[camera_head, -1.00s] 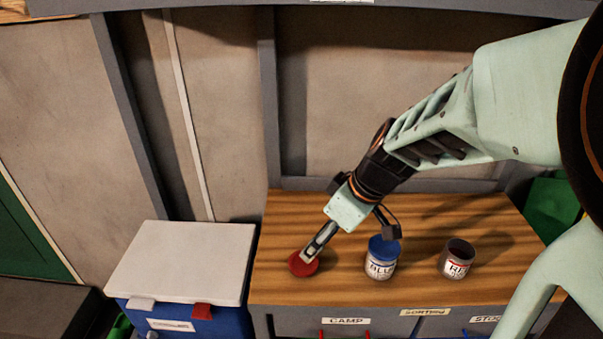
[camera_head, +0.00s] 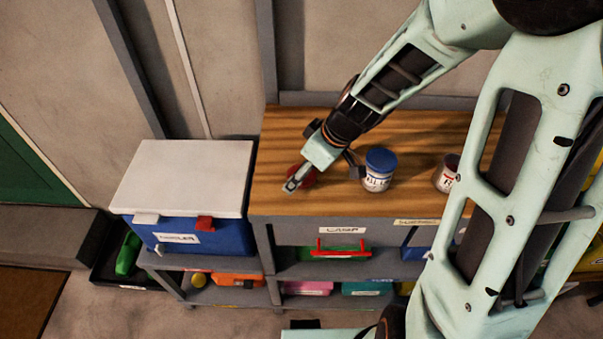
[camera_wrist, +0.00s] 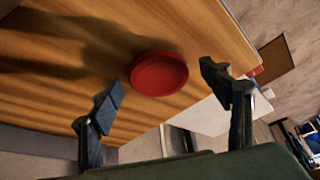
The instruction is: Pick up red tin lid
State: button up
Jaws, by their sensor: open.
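The red tin lid (camera_head: 308,178) lies flat on the wooden worktop (camera_head: 420,142), near its left end and partly hidden by my gripper in the head view. In the wrist view the whole round lid (camera_wrist: 159,74) shows, beyond my fingertips and between their lines. My gripper (camera_head: 290,186) is open and empty, with its two dark fingers spread wide in the wrist view (camera_wrist: 165,88). The fingers do not touch the lid. The exact height of my gripper above the worktop is hard to tell.
A blue-lidded tin (camera_head: 378,172) stands close to the right of my gripper. An open tin (camera_head: 446,174) with red lettering stands farther right, partly behind my arm. A blue cooler (camera_head: 200,236) with a white top is left of the worktop. Shelves with bins are below.

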jog(key=shift+f, duration=0.15)
jog(key=c, duration=0.9)
